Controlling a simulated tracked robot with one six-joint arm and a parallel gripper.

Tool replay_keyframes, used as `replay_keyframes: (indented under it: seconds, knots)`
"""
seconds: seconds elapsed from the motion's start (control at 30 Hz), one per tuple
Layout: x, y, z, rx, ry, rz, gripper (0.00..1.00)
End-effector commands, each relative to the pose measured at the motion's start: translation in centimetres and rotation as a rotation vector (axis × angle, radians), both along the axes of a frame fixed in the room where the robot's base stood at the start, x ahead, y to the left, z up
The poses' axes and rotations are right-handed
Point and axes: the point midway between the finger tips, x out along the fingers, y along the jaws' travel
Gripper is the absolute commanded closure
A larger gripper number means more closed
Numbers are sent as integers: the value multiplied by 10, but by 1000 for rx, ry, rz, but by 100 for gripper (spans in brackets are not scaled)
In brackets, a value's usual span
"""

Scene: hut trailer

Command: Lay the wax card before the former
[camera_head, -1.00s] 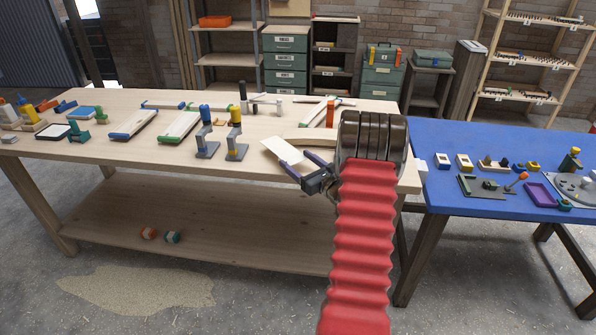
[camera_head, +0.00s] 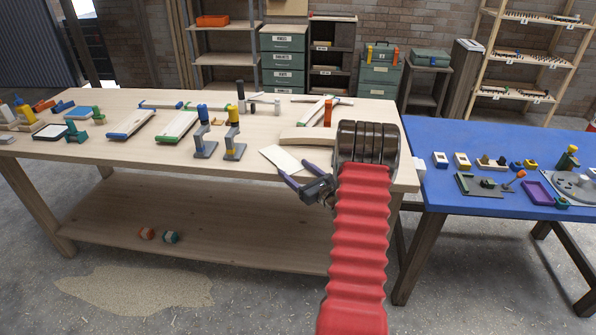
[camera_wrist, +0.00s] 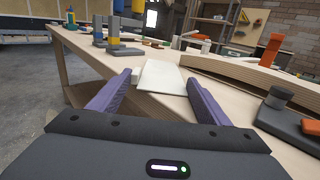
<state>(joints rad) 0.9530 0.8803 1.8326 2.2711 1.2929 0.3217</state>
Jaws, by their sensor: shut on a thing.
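The wax card, a pale cream sheet (camera_head: 279,157), is at the front right of the long wooden bench in the head view. My gripper (camera_head: 300,172) is shut on it, with a purple finger at either side of its near end. In the wrist view the card (camera_wrist: 161,76) reaches forward from between the fingers (camera_wrist: 157,92). It is low over the bench top; I cannot tell whether it touches. A curved pale wooden piece (camera_head: 308,135), seemingly the former, lies just behind the card. It also shows to the right of the card in the wrist view (camera_wrist: 245,71). My arm hides its right end.
An orange upright part (camera_head: 329,113) stands behind the curved piece. Two clamp-like stands (camera_head: 205,140) (camera_head: 233,140) are left of the card. A grey block with an orange knob (camera_wrist: 285,115) is close to the right finger. A blue table (camera_head: 440,190) stands at the right.

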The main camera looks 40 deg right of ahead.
Motion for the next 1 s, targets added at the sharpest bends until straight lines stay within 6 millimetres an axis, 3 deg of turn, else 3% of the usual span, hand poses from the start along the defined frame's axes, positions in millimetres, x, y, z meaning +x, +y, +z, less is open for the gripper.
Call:
replay_keyframes:
  seconds: [0.03,0.07,0.3,0.67,1.0]
  knots:
    - [0,0,0,0,1,0,50]
    - [0,0,0,1,1,0,28]
    - [0,1,0,0,1,1,11]
    - [-3,1,0,0,1,1,11]
    - [-47,5,0,1,2,-2,11]
